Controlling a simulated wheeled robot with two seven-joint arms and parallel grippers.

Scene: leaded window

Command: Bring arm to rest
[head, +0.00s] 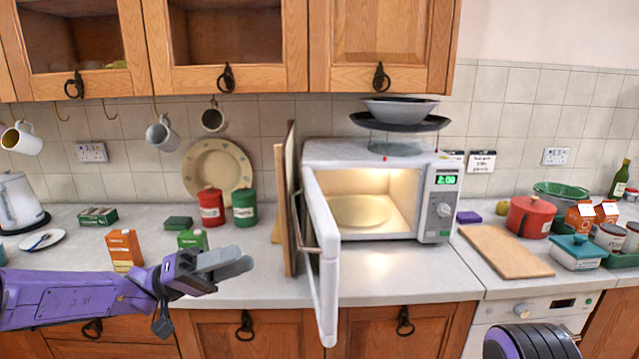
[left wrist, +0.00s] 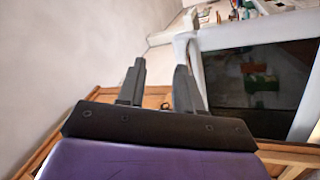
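My left gripper (head: 222,264) reaches in from the left in the head view, over the front of the counter and left of the open microwave door (head: 324,255). In the left wrist view its two fingers (left wrist: 160,85) stand apart with nothing between them. The microwave door (left wrist: 255,85) shows to the right of the fingers there, with a gap between. The white microwave (head: 438,205) stands on the counter, lit inside, with its door swung wide open toward me. A glass turntable (head: 358,211) lies inside and looks empty. My right gripper is not in view; only a dark round part of mine shows at bottom right.
The counter (head: 250,280) holds an orange carton (head: 124,250), a red canister (head: 211,207) and a green canister (head: 244,207). A wooden board (head: 505,251) lies right of the microwave. The open door juts past the counter's front edge. Mugs hang under the cupboards.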

